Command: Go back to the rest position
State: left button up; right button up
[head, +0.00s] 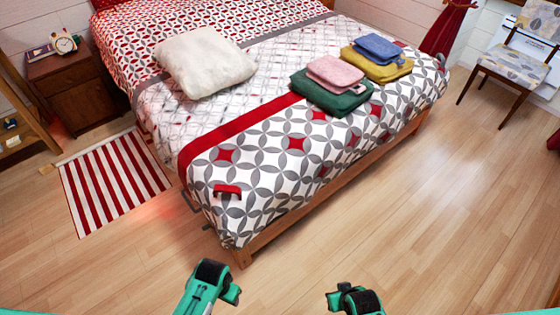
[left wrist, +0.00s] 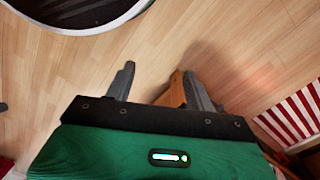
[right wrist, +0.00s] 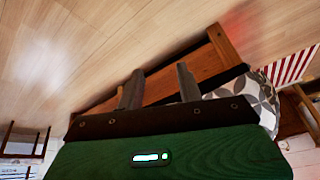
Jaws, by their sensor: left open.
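In the head view, green-and-black parts of my two arms show low in the picture, in front of the bed's foot. My left gripper (left wrist: 157,78) has its two grey fingers apart in the left wrist view. Nothing is held between them, and a wooden bed part shows behind them above the floor. My right gripper (right wrist: 161,75) also has its fingers apart and empty in the right wrist view, with the wooden bed frame (right wrist: 160,85) behind them. No contact with the bed is visible.
The bed (head: 265,165) carries a white pillow (head: 204,62), a pink folded cloth (head: 335,72) on a green one (head: 345,99), and a blue one (head: 380,47) on a yellow one (head: 375,68). A nightstand (head: 68,85), striped rug (head: 110,183) and chair (head: 515,62) stand around. Floor at right (head: 460,200) is clear.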

pick_arm(q)
jog(key=s+a+f+n+p, duration=0.1)
jog(key=s+a+f, duration=0.1)
jog(key=s+f, duration=0.15)
jog(key=s+a+f+t+p, duration=0.1)
jog(key=s+f, duration=0.1)
jog(key=f, duration=0.3)
jog(key=s+a+f+n+p, duration=0.1)
jog(key=s+a+f, duration=0.1)
jog(key=f, duration=0.3)
jog(key=s+a+f+p, duration=0.1)
jog(key=s+a+f, duration=0.1)
jog(key=s, duration=0.6)
jog(key=s+a+f+p, duration=0.1)
jog(key=s+f, duration=0.3)
jog(key=s, duration=0.4)
jog(key=shift+s+a+f+t+p, duration=0.3)
jog(key=shift+s+a+f+p, duration=0.1)
jog(key=shift+a, duration=0.1)
pick_arm(e)
jog(key=s+d+f+g, duration=0.1)
jog(key=s+d+f, duration=0.3)
jog(key=s+f, duration=0.5)
jog(key=s+d+f+g+h, duration=0.1)
jog(key=s+d+f, duration=0.3)
jog(key=s+f, duration=0.5)
jog(key=s+g, duration=0.1)
jog(key=s, duration=0.5)
jog(key=shift+s+d+f+h, duration=0.3)
jog(key=shift+s, duration=0.05)
